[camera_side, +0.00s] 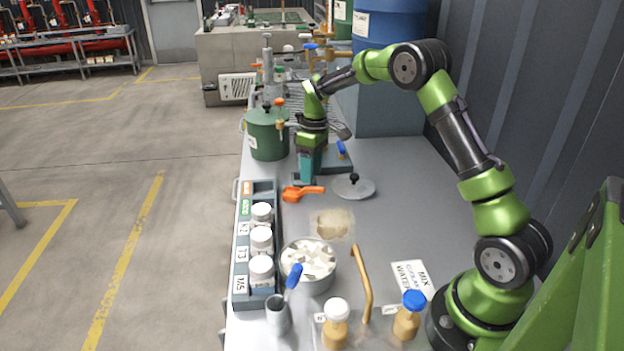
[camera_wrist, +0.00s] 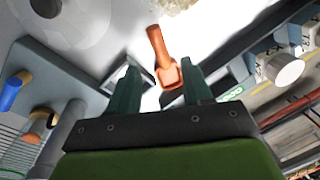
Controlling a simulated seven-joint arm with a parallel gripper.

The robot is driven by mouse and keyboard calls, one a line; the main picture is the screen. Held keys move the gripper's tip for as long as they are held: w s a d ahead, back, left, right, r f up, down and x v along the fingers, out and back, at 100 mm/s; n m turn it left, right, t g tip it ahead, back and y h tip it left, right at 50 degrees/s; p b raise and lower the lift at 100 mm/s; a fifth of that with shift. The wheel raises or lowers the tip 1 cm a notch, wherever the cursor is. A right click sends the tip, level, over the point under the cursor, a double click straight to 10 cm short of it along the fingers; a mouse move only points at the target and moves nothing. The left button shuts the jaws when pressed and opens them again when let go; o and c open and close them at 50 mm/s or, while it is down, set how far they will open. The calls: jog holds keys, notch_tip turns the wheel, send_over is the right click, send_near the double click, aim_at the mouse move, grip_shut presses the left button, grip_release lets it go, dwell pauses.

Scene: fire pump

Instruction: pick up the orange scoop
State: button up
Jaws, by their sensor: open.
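The orange scoop (camera_side: 302,192) lies on the grey bench, its bowl to the left and its handle to the right in the side view. My gripper (camera_side: 305,178) points down just behind the scoop, close to it. In the wrist view the scoop (camera_wrist: 158,48) shows ahead of and between my two fingers, its bowl nearest the fingertips and its handle pointing away. The fingers are apart with nothing held between them. I cannot tell the exact height of the fingertips above the bench.
A rack with white-lidded jars (camera_side: 261,240) stands left of the scoop. A round grey lid (camera_side: 353,187) lies to the right. A green pot (camera_side: 267,134) stands behind left. A bowl of white pieces (camera_side: 308,263) is in front. The bench right of the lid is clear.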

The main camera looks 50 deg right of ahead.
aim_at(308, 192)
jog(key=f, duration=0.3)
jog(key=a+f, duration=0.1)
jog(key=f, duration=0.2)
jog(key=shift+a+f, duration=0.15)
grip_shut()
